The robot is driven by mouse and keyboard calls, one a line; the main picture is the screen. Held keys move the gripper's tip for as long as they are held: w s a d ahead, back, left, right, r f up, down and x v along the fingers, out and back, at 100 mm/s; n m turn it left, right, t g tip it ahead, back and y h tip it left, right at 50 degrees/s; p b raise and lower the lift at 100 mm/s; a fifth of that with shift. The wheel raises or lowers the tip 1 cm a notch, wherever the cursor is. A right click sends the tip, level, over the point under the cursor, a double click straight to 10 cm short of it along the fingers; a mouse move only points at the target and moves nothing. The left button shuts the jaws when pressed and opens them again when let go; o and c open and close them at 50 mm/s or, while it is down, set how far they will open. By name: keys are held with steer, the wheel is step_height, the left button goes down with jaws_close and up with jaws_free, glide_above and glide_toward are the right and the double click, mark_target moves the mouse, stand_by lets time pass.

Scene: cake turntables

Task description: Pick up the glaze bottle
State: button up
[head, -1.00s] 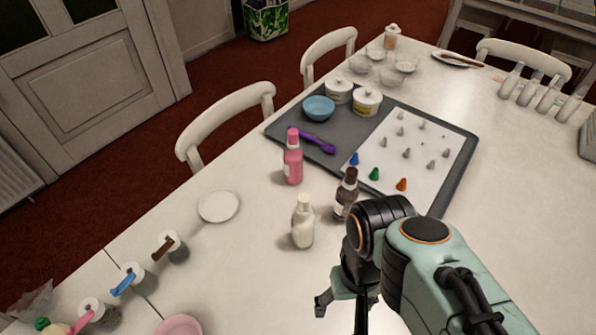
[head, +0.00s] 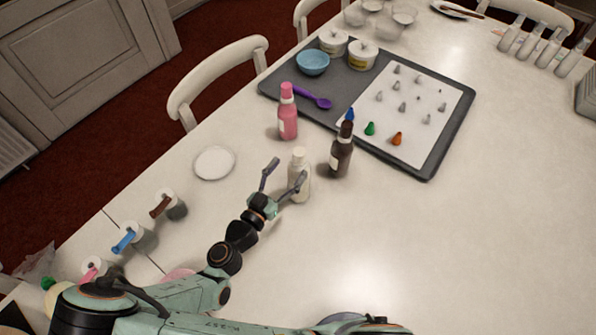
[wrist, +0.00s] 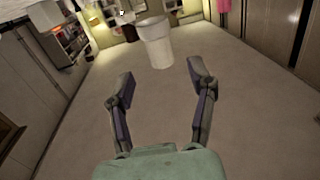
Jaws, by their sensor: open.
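Three bottles stand upright on the white table: a cream-white one (head: 299,165), a pink one (head: 288,115) and a dark brown one (head: 341,155). I cannot tell from labels which is the glaze bottle. My gripper (head: 284,176) is open and empty, low over the table, fingers toward the white bottle. One finger overlaps that bottle in the head view; contact cannot be told. In the wrist view, a pale white object (wrist: 156,43), apparently the white bottle, stands beyond the open fingertips (wrist: 163,75), not between them.
A grey mat (head: 428,172) holds a white sheet with small coloured cones, a blue bowl (head: 313,63), white tubs and a purple spoon (head: 313,97). A white plate (head: 214,163) and several jars lie left. The table right of the bottles is clear.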

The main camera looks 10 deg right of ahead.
mark_target(296, 159)
steer(key=x, duration=0.5)
steer(key=shift+a, duration=0.15)
jaws_close()
